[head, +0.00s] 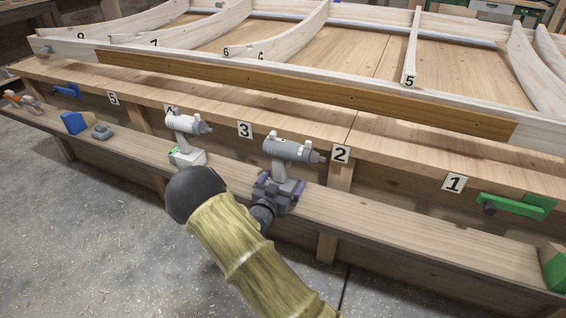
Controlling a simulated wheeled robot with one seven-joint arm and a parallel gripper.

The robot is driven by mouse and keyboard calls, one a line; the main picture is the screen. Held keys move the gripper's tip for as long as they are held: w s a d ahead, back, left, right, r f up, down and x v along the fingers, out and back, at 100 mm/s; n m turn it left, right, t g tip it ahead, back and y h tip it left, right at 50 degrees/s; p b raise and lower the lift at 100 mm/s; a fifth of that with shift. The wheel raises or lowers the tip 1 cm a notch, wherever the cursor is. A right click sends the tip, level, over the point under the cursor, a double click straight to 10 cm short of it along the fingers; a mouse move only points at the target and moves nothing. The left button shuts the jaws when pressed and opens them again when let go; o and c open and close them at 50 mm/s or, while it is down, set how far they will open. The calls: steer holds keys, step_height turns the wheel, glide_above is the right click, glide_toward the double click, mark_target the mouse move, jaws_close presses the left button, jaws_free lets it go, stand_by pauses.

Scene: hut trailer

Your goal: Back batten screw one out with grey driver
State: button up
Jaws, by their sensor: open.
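The grey driver (289,150) stands upright on the low shelf below the label 2, its nose pointing right. My gripper (281,188) is open at the grey driver's lower handle and base, with its purple-tipped fingers on either side. Whether the fingers touch it I cannot tell. The brown batten (300,88) lies along the pale frame rail above the bench edge. A small dark dot near the batten's right end, above the label 1, looks like a screw head (477,125); it is too small to tell how far it sits in.
A white driver (186,132) stands just left of the grey one. A blue block (74,122) and a small grey object (102,132) lie farther left. The shelf between grey driver and green block (555,267) is clear.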

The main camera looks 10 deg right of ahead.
steer(key=shift+w+d, duration=0.3)
steer(key=shift+d, duration=0.05)
steer(key=shift+w, duration=0.1)
steer(key=shift+a, duration=0.25)
steer(key=shift+s+a, duration=0.2)
steer(key=shift+s, duration=0.1)
steer(key=shift+d, duration=0.1)
steer(key=c, duration=1.5)
steer(key=shift+w+r, duration=0.1)
steer(key=shift+r, duration=0.05)
